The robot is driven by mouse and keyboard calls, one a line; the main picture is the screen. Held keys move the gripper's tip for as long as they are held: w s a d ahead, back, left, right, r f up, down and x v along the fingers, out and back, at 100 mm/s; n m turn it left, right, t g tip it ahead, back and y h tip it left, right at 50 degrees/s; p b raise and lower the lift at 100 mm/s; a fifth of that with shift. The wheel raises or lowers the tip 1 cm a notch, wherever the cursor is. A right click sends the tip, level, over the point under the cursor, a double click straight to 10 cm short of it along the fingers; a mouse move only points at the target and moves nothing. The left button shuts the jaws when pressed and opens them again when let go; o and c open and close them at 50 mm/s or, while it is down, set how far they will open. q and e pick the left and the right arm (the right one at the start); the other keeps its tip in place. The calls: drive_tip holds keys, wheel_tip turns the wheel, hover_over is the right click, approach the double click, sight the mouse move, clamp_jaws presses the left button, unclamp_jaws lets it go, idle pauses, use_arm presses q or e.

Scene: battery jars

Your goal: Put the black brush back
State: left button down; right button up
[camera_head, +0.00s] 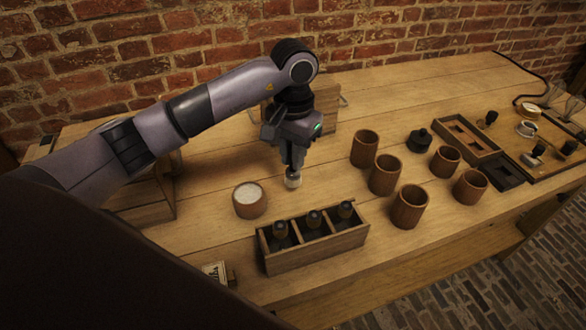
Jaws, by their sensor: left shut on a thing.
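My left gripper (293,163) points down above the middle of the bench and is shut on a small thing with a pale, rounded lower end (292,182). The fingers hide its upper part, so I cannot tell for sure whether it is the black brush. It is close to the bench top; I cannot tell whether it touches. No other thing in view is clearly a black brush. My right gripper is not in view.
A wooden cup with white contents (249,209) and a three-compartment box (318,250) with dark-topped things stand in front of the gripper. Several brown cups (385,178), a black lidded thing (419,140) and a wooden tray (486,138) stand right. Bare bench lies between.

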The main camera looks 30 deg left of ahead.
use_arm(q)
wheel_tip(320, 180, down, 5)
drive_tip(key=shift+r, duration=0.15)
drive_tip(key=c, duration=1.1)
unclamp_jaws()
